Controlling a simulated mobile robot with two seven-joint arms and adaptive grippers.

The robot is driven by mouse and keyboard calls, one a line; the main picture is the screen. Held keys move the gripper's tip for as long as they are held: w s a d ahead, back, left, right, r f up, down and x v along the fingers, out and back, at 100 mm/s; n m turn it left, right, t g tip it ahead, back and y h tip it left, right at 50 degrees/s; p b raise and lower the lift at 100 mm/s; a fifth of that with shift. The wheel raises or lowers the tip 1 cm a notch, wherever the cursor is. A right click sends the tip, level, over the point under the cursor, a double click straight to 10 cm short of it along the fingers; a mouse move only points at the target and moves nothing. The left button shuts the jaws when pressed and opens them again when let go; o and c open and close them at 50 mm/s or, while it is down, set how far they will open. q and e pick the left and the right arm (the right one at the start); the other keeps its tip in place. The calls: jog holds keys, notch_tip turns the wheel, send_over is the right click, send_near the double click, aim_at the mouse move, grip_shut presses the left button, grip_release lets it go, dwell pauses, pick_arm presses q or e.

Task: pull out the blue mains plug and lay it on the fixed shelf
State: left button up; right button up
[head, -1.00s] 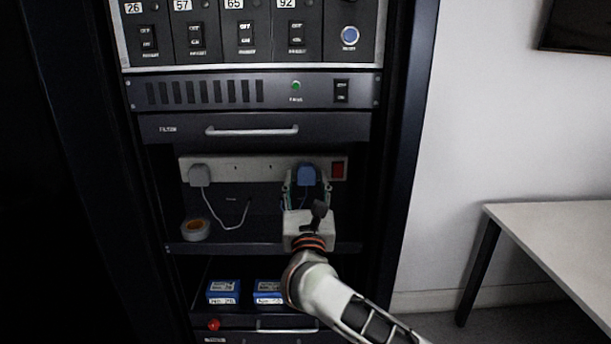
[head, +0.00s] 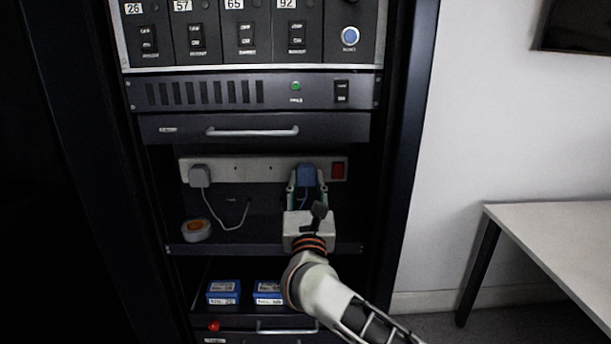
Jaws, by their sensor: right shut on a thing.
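The blue mains plug (head: 305,175) is at the right part of the white socket strip (head: 250,169), beside the red switch. My right gripper (head: 306,182) reaches up from below and is shut on the blue plug, a finger on each side. Whether the plug is fully seated in the strip I cannot tell. A bluish cord hangs below it between the fingers, partly hidden by the gripper. The fixed shelf (head: 262,249) lies below the strip, and the gripper body hides its right part. My left gripper is not in view.
A white plug (head: 199,174) with a white cord sits at the strip's left end. An orange and white tape roll (head: 196,230) stands on the shelf's left. Blue boxes (head: 223,291) are in the bay below. The shelf's middle is mostly clear.

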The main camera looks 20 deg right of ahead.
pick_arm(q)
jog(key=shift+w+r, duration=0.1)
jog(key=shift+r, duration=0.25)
pick_arm(e)
jog(key=shift+s+a+f, duration=0.1)
jog(key=shift+s+a, duration=0.1)
jog(key=shift+s, duration=0.3)
jog(key=shift+s, duration=0.25)
dwell(0.6)
